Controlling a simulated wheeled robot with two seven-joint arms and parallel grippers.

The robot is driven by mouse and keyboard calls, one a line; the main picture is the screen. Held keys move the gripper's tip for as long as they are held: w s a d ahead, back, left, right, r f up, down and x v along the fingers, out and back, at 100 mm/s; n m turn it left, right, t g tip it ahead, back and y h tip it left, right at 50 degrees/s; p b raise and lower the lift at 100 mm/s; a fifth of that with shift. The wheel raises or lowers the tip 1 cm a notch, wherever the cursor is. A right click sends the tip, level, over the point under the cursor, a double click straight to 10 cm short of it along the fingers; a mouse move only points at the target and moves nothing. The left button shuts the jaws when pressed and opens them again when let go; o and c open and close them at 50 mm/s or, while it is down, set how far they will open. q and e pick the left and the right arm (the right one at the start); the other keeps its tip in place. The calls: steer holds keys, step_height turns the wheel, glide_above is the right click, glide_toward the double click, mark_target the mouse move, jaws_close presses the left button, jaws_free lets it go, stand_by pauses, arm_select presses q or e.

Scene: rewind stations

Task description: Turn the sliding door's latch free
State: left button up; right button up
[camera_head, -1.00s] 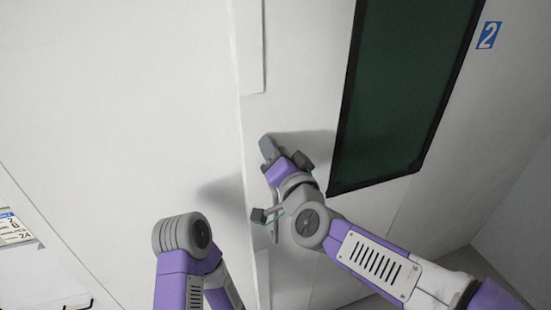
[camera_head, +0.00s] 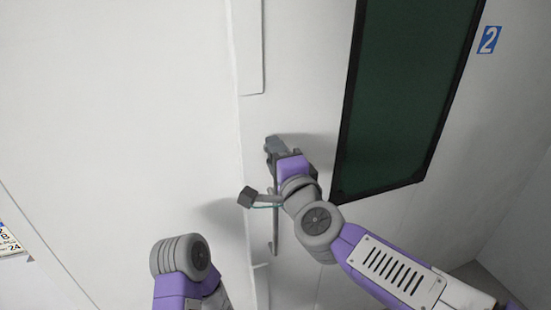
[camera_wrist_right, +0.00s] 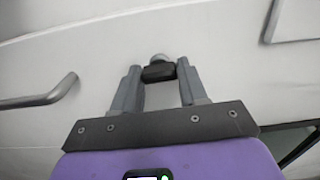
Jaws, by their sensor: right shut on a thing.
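The sliding door (camera_head: 305,60) is a white panel with a dark green window. My right gripper (camera_head: 275,147) is up against the door, left of the window's lower corner. In the right wrist view, my right gripper (camera_wrist_right: 158,84) is shut on the latch (camera_wrist_right: 158,71), a small dark piece with a rounded grey part behind it. Its turn angle is hard to tell. In the head view my gripper hides the latch. My left arm's grey joint shows at lower left, but its gripper is out of view.
A grey bar handle (camera_head: 275,234) stands on the door below my right gripper; it also shows in the right wrist view (camera_wrist_right: 42,98). A blue sign with a 2 (camera_head: 489,38) is at upper right. A plain white wall (camera_head: 110,110) fills the left.

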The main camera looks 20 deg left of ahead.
steer(key=shift+m, duration=0.3)
steer(key=o, duration=1.1)
steer(key=shift+c, duration=0.2)
steer(key=v, duration=0.7)
steer(key=shift+s+d, duration=0.2)
steer(key=shift+s, duration=0.1)
steer(key=shift+w+f, duration=0.1)
